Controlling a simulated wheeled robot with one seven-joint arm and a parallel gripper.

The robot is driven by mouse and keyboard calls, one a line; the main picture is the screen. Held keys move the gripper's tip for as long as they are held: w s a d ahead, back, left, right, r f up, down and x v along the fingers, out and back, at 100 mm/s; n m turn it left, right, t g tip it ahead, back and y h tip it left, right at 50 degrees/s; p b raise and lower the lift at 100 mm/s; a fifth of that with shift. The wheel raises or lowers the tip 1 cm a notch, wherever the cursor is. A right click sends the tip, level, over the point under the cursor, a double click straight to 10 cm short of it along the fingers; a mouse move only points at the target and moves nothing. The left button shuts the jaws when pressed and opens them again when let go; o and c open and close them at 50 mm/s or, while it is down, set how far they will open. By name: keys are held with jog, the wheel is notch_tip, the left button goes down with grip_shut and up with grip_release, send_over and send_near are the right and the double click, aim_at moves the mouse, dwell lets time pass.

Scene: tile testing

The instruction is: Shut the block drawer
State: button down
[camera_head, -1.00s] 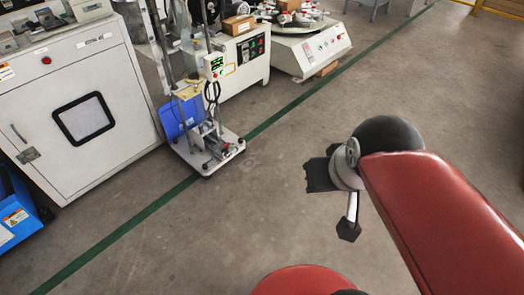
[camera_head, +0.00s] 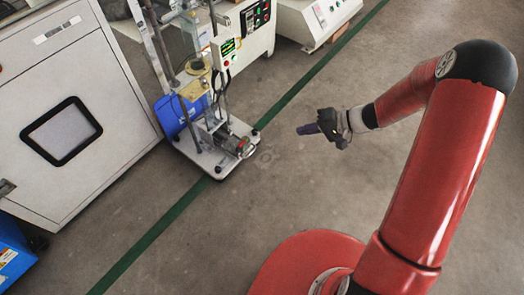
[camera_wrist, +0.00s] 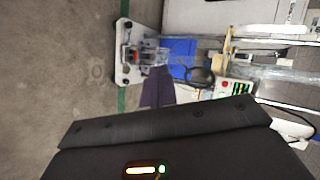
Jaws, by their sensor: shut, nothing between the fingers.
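I can make out no block drawer in either view. My gripper (camera_head: 308,129) is held above the bare floor in the middle of the head view, with its dark purple fingers pointing left. The fingers are shut and hold nothing. In the wrist view the purple fingers (camera_wrist: 157,88) show above the dark gripper body, in front of the wheeled test stand. My gripper appears apart from everything around it.
A wheeled test stand (camera_head: 210,150) with a blue container (camera_head: 178,115) stands left of my gripper. A white cabinet (camera_head: 100,140) is at the far left, and white machines (camera_head: 318,18) stand at the back. The concrete floor (camera_head: 215,235) is clear around a green line.

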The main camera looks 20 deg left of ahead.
jog(key=w+a+f+m+t+y, duration=0.1)
jog(key=f+m+t, duration=0.1)
jog(key=f, duration=0.7)
jog(key=a+f+m+t+y+b, duration=0.1)
jog(key=a+f+m+t, duration=0.1)
jog(key=f, duration=0.6)
jog(key=w+a+f+m+t+y, duration=0.1)
jog(key=f+m+t, duration=0.15)
jog(key=f, duration=0.65)
jog(key=x, duration=1.3)
jog(key=shift+f+b, duration=0.2)
jog(key=shift+b, duration=0.2)
jog(key=shift+w+a, duration=0.1)
